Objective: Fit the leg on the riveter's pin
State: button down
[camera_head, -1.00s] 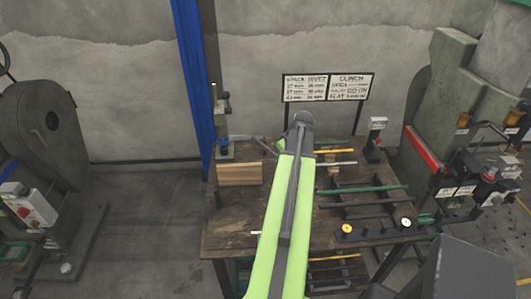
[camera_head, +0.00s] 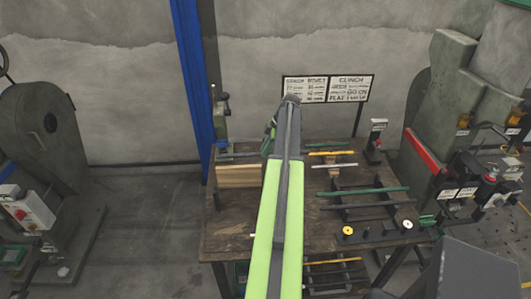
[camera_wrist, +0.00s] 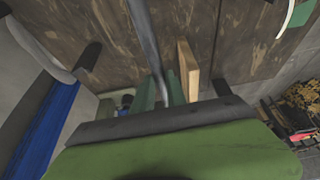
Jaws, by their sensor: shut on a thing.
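My gripper (camera_head: 268,143) is over the back left of the workbench, partly hidden behind my arm. It is shut on a grey rod-like leg (camera_head: 240,155), which points left toward the foot of the small riveter (camera_head: 221,118). The riveter stands upright at the bench's back left corner, in front of a blue post. I cannot make out its pin, or whether the leg touches it.
A wooden block (camera_head: 239,175) stands close below the leg, and it also shows in the wrist view (camera_wrist: 187,70). Coloured rods lie on a dark rack (camera_head: 365,212) to the right. Two signs (camera_head: 327,89) stand behind the bench (camera_head: 222,240). Bigger machines flank it.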

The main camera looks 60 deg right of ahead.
jog(key=w+d, duration=0.2)
jog(key=d, duration=0.2)
jog(key=w+d, duration=0.3)
jog(key=d, duration=0.1)
jog(key=w+d+f, duration=0.1)
jog(key=w+d, duration=0.2)
jog(key=shift+w+d+b, duration=0.2)
jog(key=shift+d+b, duration=0.2)
dwell(0.5)
jog(key=shift+f+b, duration=1.3)
jog(key=shift+b, duration=0.05)
dwell(0.6)
jog(key=shift+r, duration=0.15)
jog(key=shift+r+p, duration=1.25)
jog(key=shift+p, duration=0.15)
jog(key=shift+f+b, duration=1.2)
dwell(0.6)
jog(key=shift+r+p, duration=1.2)
